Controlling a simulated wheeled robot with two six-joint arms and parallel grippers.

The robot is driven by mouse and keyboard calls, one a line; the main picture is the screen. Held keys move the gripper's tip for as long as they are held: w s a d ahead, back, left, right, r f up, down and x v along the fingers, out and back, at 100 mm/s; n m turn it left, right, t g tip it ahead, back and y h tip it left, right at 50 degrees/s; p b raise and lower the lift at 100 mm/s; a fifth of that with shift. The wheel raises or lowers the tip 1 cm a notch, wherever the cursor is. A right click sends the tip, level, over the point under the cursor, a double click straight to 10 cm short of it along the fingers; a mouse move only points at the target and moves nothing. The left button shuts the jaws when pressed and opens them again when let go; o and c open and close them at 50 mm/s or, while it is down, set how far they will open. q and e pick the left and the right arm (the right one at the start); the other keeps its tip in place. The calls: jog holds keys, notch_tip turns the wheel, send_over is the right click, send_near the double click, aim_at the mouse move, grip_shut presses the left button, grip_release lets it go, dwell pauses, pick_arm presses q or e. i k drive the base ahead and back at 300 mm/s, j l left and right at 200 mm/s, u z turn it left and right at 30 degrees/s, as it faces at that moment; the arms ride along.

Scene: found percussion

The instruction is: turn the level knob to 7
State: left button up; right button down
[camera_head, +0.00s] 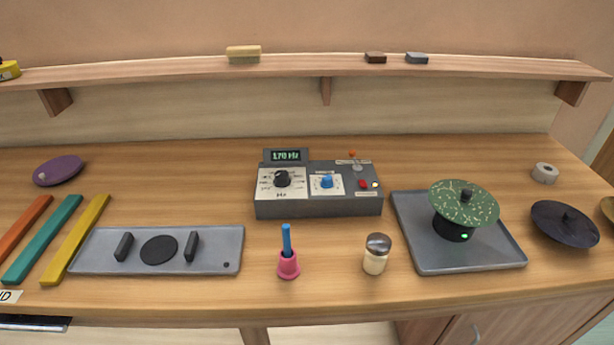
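A grey control box (318,206) stands at the middle of the workbench. On its left panel is a black knob (282,179) on a white dial marked Hz. On its right panel is a blue knob (327,181) on a smaller white dial; its label and scale numbers are too small to read, so I cannot tell its setting. A small display (286,155) on top shows a green reading in Hz, seemingly 170. Neither of my grippers is in view.
A pink holder (288,266) with a blue stick and a shaker jar (376,254) stand in front of the box. A grey tray (416,259) carries a speckled green disc (464,204) at right. A grey plate (210,258) with black fittings lies at left.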

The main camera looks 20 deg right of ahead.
aim_at(327, 183)
jog(key=z, duration=0.4)
jog(key=k+j+z, duration=0.1)
jog(key=z, duration=0.3)
jog(key=k+j+z, duration=0.1)
jog(key=z, duration=0.3)
jog(key=k+z, duration=0.1)
jog(key=z, duration=0.3)
jog(key=k+z, duration=0.15)
jog(key=z, duration=0.25)
